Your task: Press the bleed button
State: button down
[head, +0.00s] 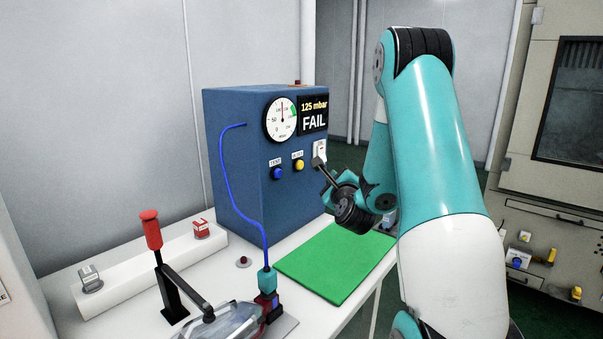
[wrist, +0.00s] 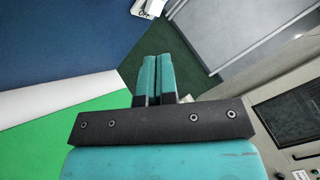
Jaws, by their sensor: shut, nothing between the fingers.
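The yellow button (head: 299,165) is on the front of the blue tester box (head: 236,160), under a small label too small to read clearly. It appears to be the bleed button. A blue button (head: 278,173) sits to its left. In the wrist view my gripper (wrist: 157,58) has its two teal fingers together, with nothing between them. In the head view my gripper is just right of and a little below the yellow button, apart from it and partly hidden by my wrist. The yellow button is not visible in the wrist view.
A gauge (head: 281,119) and a display (head: 313,115) reading 125 mbar FAIL are above the buttons. A white switch plate (head: 320,150) is close to my gripper.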

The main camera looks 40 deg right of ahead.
aim_at(300, 165)
jog(key=shift+s+d+m+h, duration=0.3)
jog(key=shift+s+d+m, duration=0.05)
jog(key=shift+d+m, duration=0.1)
jog(key=shift+w, duration=0.1)
jog(key=w+p, duration=0.8)
jog(key=p, duration=1)
jog(key=shift+w+a+p, duration=0.3)
jog(key=shift+a+p, duration=0.05)
jog(key=shift+p, duration=0.05)
jog(key=shift+w+r+p, duration=0.1)
jog(key=shift+w+p, duration=0.2)
jog(key=shift+p, duration=0.45)
dwell(0.8)
